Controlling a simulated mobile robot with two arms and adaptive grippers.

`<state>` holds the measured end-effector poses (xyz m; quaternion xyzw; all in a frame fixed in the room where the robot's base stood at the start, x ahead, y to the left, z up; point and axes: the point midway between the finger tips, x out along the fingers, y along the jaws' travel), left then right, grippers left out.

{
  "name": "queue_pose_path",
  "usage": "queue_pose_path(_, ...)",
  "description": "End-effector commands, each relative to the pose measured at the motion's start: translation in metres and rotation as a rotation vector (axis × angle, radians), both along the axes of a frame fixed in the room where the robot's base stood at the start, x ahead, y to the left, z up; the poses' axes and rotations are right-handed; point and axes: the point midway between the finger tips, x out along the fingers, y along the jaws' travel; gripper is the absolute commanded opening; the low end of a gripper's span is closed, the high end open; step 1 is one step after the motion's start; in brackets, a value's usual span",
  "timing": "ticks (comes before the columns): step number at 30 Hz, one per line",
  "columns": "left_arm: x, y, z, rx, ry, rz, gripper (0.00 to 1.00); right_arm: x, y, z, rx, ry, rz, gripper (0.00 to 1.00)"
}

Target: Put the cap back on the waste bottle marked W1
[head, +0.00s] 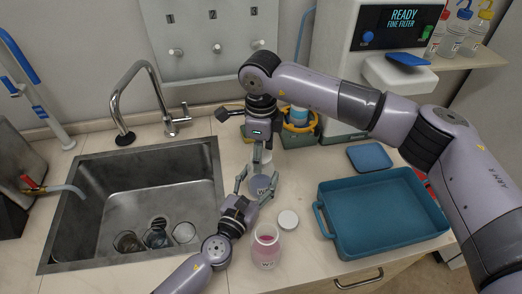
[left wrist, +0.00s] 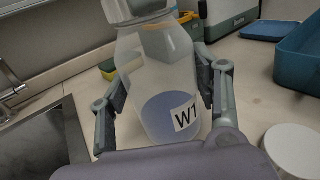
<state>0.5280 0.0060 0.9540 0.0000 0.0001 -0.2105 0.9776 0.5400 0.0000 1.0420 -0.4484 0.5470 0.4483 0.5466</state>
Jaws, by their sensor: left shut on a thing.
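The waste bottle marked W1 (left wrist: 160,75) is clear, with blue liquid in the bottom and its label facing the left wrist camera. It also shows in the head view (head: 262,186), upright on the counter. My left gripper (head: 256,190) is shut around its body, one finger on each side. My right gripper (head: 262,158) points down right over the bottle's top. Its fingertips are small and overlap the neck, so I cannot tell whether they hold a cap. A pale piece (left wrist: 148,8) at the neck is cut off by the left wrist view's top edge.
A loose white cap (head: 288,219) lies on the counter, beside a bottle with pink liquid (head: 266,248). A blue tray (head: 385,213) stands on the right, the sink (head: 95,252) on the left. Behind my right gripper is a yellow-rimmed holder (head: 298,127).

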Motion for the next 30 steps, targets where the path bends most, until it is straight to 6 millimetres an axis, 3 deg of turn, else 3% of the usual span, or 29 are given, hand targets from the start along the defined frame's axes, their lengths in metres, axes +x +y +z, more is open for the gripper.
queue_pose_path(19, 0.0, -0.0001, 0.0, 0.0, 0.0, 0.0, 0.0, 0.0001, 0.0002, 0.0005, 0.001, -0.001, 0.0, 0.11)
queue_pose_path(26, 0.0, -0.0001, 0.0, 0.0, 0.0, 0.0, 0.0, 0.0002, 0.0001, 0.0005, 0.001, -0.001, -0.004, 0.1)
queue_pose_path(27, 0.0, -0.0001, 0.0, 0.0, 0.0, 0.0, 0.0, 0.0002, 0.0001, 0.0005, 0.001, -0.001, -0.004, 0.46)
queue_pose_path(30, 0.0, -0.0001, 0.0, 0.0, 0.0, 0.0, 0.0, 0.0002, 0.0001, 0.0005, 0.001, -0.001, -0.004, 0.53)
